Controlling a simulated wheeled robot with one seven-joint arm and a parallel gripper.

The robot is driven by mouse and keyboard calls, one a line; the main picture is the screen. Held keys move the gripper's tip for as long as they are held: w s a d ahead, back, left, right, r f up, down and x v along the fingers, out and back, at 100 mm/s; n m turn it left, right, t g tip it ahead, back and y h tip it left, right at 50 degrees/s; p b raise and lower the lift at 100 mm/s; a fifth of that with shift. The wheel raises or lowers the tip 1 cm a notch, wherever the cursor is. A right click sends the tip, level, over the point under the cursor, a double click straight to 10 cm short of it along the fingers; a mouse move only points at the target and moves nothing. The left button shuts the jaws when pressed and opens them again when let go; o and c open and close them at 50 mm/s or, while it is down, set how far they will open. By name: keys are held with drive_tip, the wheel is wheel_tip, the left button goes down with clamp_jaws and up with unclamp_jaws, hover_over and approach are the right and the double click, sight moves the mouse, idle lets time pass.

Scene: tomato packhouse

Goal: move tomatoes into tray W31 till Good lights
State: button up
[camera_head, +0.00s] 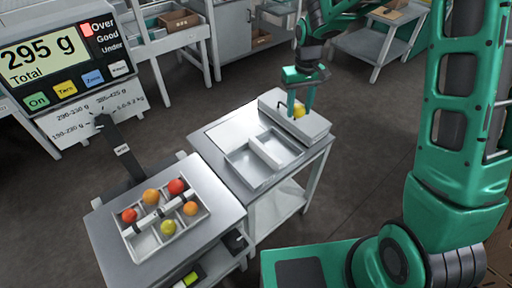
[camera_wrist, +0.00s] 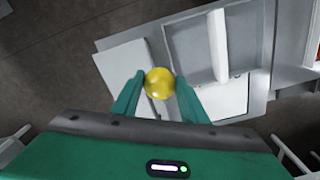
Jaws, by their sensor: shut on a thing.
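A white divided tray (camera_head: 143,249) on the left stand holds several tomatoes: a red one (camera_head: 129,215), an orange one (camera_head: 151,196), another red one (camera_head: 176,187), another orange one (camera_head: 190,208) and a yellow-green one (camera_head: 168,227). The display (camera_head: 40,58) reads 295 g Total, and the red light beside Over (camera_head: 87,30) is lit. My gripper (camera_head: 299,108) is shut on a yellow tomato (camera_wrist: 159,83), at the far end of the right table. In the wrist view, the tomato sits between both fingertips. I cannot tell whether it touches the surface below.
The right table (camera_head: 215,133) carries a metal bin (camera_head: 240,171) with empty-looking compartments and a raised grey box (camera_head: 318,126) at its far end. A dark post (camera_head: 123,155) stands behind the tray. Shelves and carts line the back; dark floor lies open between.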

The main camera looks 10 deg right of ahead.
drive_tip(key=s+a+f+m, duration=0.2)
drive_tip(key=s+a+m, duration=0.6)
drive_tip(key=s+a, duration=0.6)
drive_tip(key=shift+s+a+f+m, duration=0.25)
drive_tip(key=shift+a+f+m, duration=0.15)
drive_tip(key=shift+a, duration=0.05)
drive_tip(key=shift+d+f, duration=0.1)
drive_tip(key=shift+f, duration=4.25)
drive_tip(key=shift+f, duration=0.55)
drive_tip(key=o, duration=0.8)
drive_tip(key=shift+c, duration=1.3)
drive_tip(key=shift+w, duration=0.1)
